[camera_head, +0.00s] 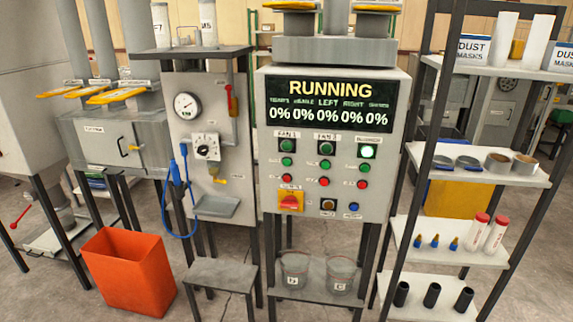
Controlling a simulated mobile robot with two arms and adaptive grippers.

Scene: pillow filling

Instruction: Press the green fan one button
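The grey control panel (395,180) stands upright in the middle of the view, with a dark display (328,103) reading RUNNING and a row of 0% values. The left button column is under a small label (286,135) that appears to read FAN 1. Below that label are a dim green round light in a dark square housing (286,145), a green button (286,161) and a red button (287,178). Whether the green button is pressed in cannot be told. Neither of my grippers shows in the view.
A low grey stool (222,275) and orange bin (129,270) stand at front left. A shelf rack (486,175) stands at right.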

